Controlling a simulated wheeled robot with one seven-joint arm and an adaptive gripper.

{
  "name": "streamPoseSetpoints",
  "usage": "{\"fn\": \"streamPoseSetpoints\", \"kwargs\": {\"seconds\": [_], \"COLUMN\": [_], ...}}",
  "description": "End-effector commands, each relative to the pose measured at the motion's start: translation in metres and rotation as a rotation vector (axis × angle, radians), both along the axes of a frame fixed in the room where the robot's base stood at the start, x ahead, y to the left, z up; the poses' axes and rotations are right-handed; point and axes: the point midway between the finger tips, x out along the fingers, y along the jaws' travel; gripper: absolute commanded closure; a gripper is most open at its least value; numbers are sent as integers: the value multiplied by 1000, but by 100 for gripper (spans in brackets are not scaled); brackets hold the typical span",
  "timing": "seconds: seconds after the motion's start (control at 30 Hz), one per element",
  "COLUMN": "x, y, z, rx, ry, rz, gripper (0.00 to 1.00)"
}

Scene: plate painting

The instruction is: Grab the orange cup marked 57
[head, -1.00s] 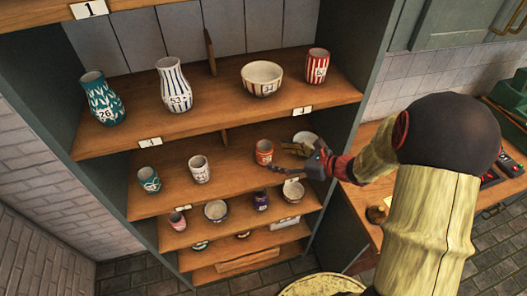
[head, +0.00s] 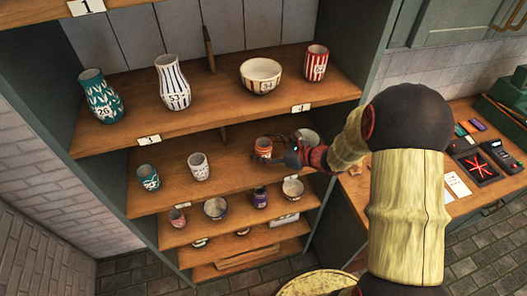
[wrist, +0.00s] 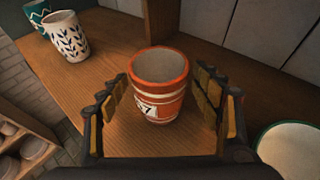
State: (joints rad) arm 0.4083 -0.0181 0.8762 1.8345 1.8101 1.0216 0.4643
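The orange cup (wrist: 158,85) stands upright on a wooden shelf, with white bands and a label whose visible digit is 7. In the wrist view it sits between the spread fingers of my gripper (wrist: 163,95), with a visible gap on the left and a narrower one on the right. In the head view the orange cup (head: 263,146) is partly hidden behind my gripper (head: 268,157), on the second large shelf, towards its right end.
A white bowl (wrist: 290,148) stands close to the right of my gripper. A white patterned cup (wrist: 66,35) and a teal cup (wrist: 37,12) stand further left on the same shelf. The shelf above (head: 215,112) holds vases, a bowl and a striped cup.

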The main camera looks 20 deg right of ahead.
Motion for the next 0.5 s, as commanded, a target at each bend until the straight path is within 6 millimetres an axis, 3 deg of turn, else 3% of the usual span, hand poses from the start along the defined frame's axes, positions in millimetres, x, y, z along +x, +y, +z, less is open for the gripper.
{"fn": "streamPoseSetpoints", "kwargs": {"seconds": [0.5], "x": [0], "y": [0], "z": [0], "rx": [0], "ry": [0], "rz": [0], "gripper": [66]}}
